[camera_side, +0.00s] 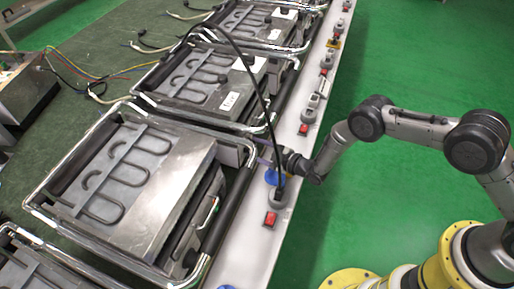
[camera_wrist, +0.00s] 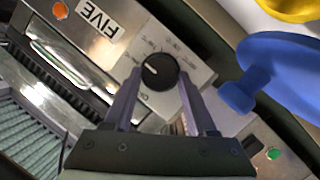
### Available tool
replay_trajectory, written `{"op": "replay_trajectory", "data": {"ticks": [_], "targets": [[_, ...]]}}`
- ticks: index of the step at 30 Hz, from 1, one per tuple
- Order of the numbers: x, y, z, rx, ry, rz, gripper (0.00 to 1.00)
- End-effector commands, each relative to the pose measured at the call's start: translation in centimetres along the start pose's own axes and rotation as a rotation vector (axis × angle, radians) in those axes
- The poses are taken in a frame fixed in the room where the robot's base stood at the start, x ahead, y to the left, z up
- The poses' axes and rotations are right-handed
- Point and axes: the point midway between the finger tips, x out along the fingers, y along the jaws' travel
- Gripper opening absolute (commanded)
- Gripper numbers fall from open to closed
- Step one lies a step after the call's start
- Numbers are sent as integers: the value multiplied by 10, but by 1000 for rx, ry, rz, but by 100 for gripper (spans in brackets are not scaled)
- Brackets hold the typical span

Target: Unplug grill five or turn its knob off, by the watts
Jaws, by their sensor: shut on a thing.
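In the wrist view a round black knob (camera_wrist: 159,71) sits on a pale dial plate (camera_wrist: 185,50) with printed marks too small to read. A white label reading FIVE (camera_wrist: 92,23) is beside it on grill five's metal panel. My gripper (camera_wrist: 160,75) is shut on the knob, one finger on each side. A light pointer mark shows on the knob's left side. In the side view my gripper (camera_side: 262,149) reaches the right side of a grill (camera_side: 150,185), and the knob is hidden there. A black plug (camera_side: 279,194) with a cable stands in a socket on the white strip.
A blue object (camera_wrist: 285,70) is close to the right of my fingers; blue also shows by the socket (camera_side: 273,177). A red switch (camera_side: 270,219) is in front of the plug. An orange light (camera_wrist: 60,10) and a green light (camera_wrist: 272,153) are visible. Other grills stand behind.

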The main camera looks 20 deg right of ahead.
Motion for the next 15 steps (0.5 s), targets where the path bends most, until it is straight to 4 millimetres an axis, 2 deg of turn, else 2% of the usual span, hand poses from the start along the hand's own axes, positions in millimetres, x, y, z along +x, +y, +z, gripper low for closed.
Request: {"op": "replay_trajectory", "data": {"ticks": [6, 15], "targets": [[1, 0, 0, -103, 11, 36, 1], [1, 0, -1, -162, 18, 57, 1]]}}
